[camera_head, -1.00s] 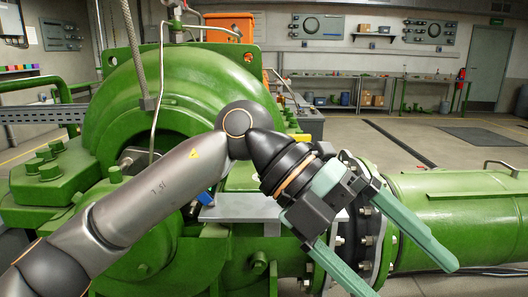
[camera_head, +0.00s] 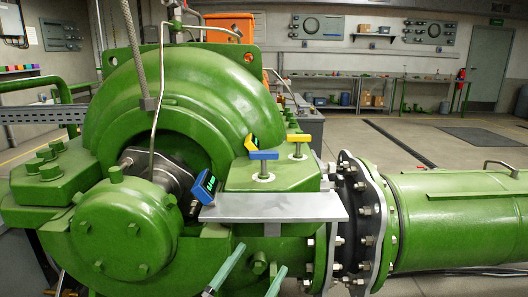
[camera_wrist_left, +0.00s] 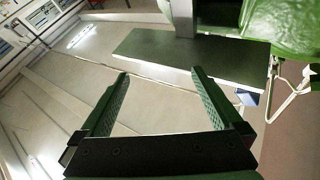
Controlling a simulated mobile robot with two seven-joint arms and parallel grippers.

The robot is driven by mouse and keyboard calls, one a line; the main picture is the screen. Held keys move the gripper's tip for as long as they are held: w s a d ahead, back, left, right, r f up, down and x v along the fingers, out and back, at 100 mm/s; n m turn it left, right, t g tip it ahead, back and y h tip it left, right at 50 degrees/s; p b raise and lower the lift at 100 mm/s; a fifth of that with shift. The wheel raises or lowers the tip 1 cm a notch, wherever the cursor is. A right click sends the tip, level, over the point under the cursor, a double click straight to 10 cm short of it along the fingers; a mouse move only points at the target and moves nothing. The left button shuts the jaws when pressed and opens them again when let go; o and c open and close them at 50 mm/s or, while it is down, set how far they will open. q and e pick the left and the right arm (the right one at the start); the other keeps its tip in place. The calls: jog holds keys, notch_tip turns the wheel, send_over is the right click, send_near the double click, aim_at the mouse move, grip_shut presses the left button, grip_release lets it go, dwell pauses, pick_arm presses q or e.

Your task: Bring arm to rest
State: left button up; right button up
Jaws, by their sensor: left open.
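My left gripper (camera_head: 263,257) shows at the bottom middle of the head view, only its two green fingers in sight. It is low, in front of the green pump casing and below the flat grey metal plate (camera_head: 275,208). In the left wrist view the gripper (camera_wrist_left: 160,73) is open, with its fingers wide apart and nothing between them. A dark flat plate (camera_wrist_left: 190,55) and the floor lie beyond the fingertips. The rest of the left arm is out of the head view. My right gripper is in neither view.
The large green pump (camera_head: 180,90) fills the left and middle. A blue-handled tool (camera_head: 264,155) and a yellow-handled one (camera_head: 299,138) stand on it; a blue gauge (camera_head: 203,187) sits by the shaft. A green pipe (camera_head: 460,215) runs right. Open floor lies behind.

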pick_arm(q)
jog(key=s+a+f+n+g+y, duration=0.1)
jog(key=a+f+n+y, duration=0.15)
jog(key=f, duration=0.35)
jog(key=s+a+f+n+g+y, duration=0.1)
jog(key=a+f+y, duration=0.15)
jog(key=f, duration=0.35)
jog(key=s+a+f+n+g+y+p, duration=0.15)
jog(key=s+a+f+g, duration=0.25)
jog(key=s+f, duration=0.55)
jog(key=s+a+f+n+g+y+b, duration=0.1)
jog(key=s+a+f+g+y, duration=0.25)
jog(key=s+f, duration=0.6)
notch_tip(320, 180, up, 12)
jog(key=a+p, duration=0.2)
jog(key=p, duration=1.5)
jog(key=shift+a+n, duration=0.4)
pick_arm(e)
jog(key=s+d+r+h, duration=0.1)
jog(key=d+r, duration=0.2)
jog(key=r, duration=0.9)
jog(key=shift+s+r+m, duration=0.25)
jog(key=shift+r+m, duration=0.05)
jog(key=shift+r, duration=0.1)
pick_arm(q)
jog(key=shift+w+f, duration=0.15)
